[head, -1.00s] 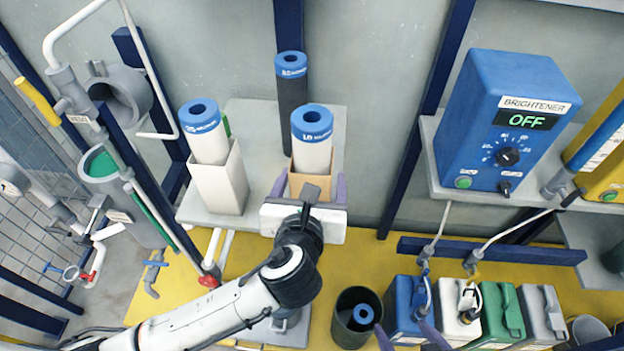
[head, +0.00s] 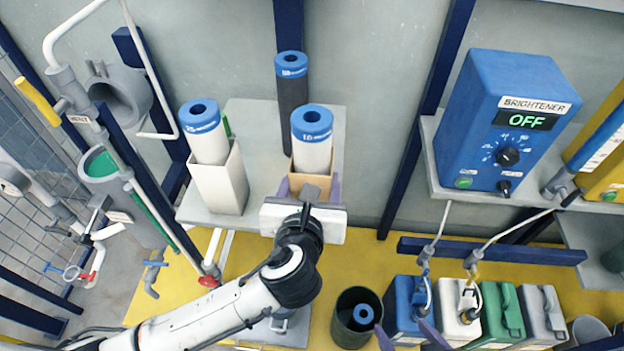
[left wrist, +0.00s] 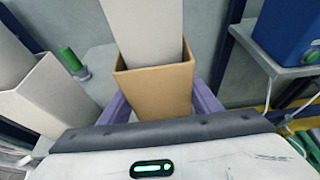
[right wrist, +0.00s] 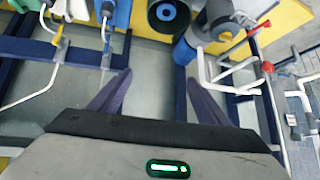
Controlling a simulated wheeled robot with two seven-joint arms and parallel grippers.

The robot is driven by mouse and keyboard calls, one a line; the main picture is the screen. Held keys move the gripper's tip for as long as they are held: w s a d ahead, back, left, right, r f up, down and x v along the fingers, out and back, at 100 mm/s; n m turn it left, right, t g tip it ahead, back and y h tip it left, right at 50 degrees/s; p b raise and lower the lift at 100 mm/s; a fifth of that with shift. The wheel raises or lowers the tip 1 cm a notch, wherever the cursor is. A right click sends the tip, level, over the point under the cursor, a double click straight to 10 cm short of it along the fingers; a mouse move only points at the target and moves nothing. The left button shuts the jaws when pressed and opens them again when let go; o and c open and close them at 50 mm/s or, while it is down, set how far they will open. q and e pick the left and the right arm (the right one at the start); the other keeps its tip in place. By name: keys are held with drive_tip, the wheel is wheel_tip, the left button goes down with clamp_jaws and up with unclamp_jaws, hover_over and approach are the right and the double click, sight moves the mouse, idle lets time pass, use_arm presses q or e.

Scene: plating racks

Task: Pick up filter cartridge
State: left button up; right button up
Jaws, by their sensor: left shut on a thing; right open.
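A white filter cartridge with a blue ring cap (head: 312,135) stands in an open brown cardboard box (head: 310,180) on the grey shelf. My left gripper (head: 309,192) is shut on this box, with its purple fingers on either side. The left wrist view shows the brown box (left wrist: 155,95) between the fingers and the white cartridge body (left wrist: 147,35) rising out of it. A second white cartridge (head: 205,135) stands in a white box (head: 220,185) to the left. A dark blue-capped cartridge (head: 292,90) stands behind. My right gripper (right wrist: 160,76) is open and empty, low over the floor area.
A dark bin (head: 357,335) on the yellow floor holds a blue-ringed piece. Several coloured canisters (head: 500,315) stand to its right. A blue brightener box reading OFF (head: 510,120) sits on the right shelf. The grey shelf (head: 255,130) has bare space behind.

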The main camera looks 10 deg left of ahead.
drive_tip(key=shift+s, duration=0.1)
idle(0.3)
drive_tip(key=n+g+y, duration=0.5)
drive_tip(key=n+y, duration=0.6)
drive_tip(key=n, duration=0.2)
approach(330, 142)
drive_tip(key=w+x, duration=0.1)
drive_tip(key=x, duration=0.4)
drive_tip(key=shift+s+a+f, duration=0.2)
drive_tip(key=shift+s+a, duration=0.1)
drive_tip(key=shift+a, duration=0.05)
drive_tip(key=x, duration=1.1)
drive_tip(key=shift+a+f, duration=0.1)
drive_tip(key=shift+a, duration=0.05)
drive_tip(key=c, duration=1.6)
